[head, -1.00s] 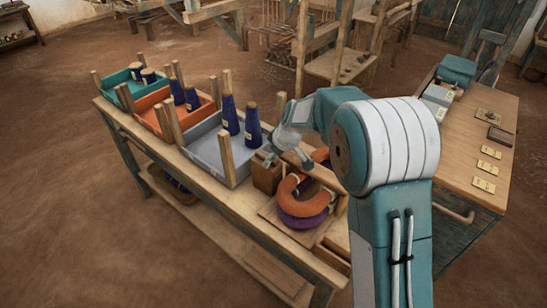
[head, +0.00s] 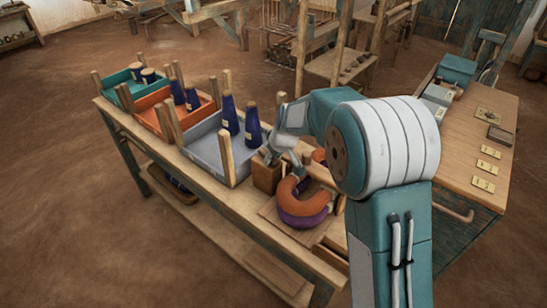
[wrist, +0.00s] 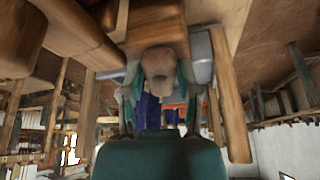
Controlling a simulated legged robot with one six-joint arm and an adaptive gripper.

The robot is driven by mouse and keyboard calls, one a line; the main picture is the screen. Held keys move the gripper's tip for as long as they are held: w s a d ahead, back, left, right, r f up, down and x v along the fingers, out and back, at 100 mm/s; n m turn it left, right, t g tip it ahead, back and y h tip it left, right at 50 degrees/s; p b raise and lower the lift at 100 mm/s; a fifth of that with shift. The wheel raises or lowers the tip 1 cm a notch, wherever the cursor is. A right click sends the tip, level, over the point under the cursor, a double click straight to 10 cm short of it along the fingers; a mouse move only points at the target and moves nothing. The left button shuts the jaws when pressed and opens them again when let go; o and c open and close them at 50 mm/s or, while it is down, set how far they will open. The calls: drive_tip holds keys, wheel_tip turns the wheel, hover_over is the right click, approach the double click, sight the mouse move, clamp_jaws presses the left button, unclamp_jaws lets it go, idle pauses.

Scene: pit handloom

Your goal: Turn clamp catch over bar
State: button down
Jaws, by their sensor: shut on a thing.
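In the head view, my gripper (head: 272,158) is beside a wooden clamp block (head: 266,177) on the near end of the long bench. In the wrist view, my gripper's teal fingers (wrist: 160,76) are shut on a rounded wooden piece, apparently the clamp catch (wrist: 158,62). A pale wooden bar (head: 322,173) runs beside an orange and purple yarn ring (head: 298,205), which rests on a wooden board. My arm hides part of the bar and clamp, so I cannot tell whether the catch lies over the bar.
Grey (head: 206,150), orange (head: 158,118) and teal (head: 124,85) trays with upright posts and dark blue cones stand farther along the bench (head: 205,190). A second table (head: 478,140) with small cards is at right. Open floor lies at left.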

drive_tip(key=m, duration=0.2)
drive_tip(key=m+t+h, duration=0.1)
drive_tip(key=m, duration=0.1)
drive_tip(key=shift+a+h, duration=0.15)
drive_tip(key=shift+h, duration=0.15)
drive_tip(key=m+h, duration=0.1)
drive_tip(key=m, duration=0.2)
drive_tip(key=shift+m, duration=0.3)
drive_tip(key=m+h, duration=0.1)
drive_tip(key=m, duration=0.2)
drive_tip(key=shift+a+h, duration=0.1)
drive_tip(key=shift+h, duration=0.2)
drive_tip(key=shift+m+g+h, duration=0.3)
drive_tip(key=shift+m+h, duration=0.4)
drive_tip(key=shift+m, duration=1.5)
drive_tip(key=shift+c, duration=1.6)
unclamp_jaws()
drive_tip(key=shift+w, duration=0.1)
drive_tip(key=shift+r, duration=0.1)
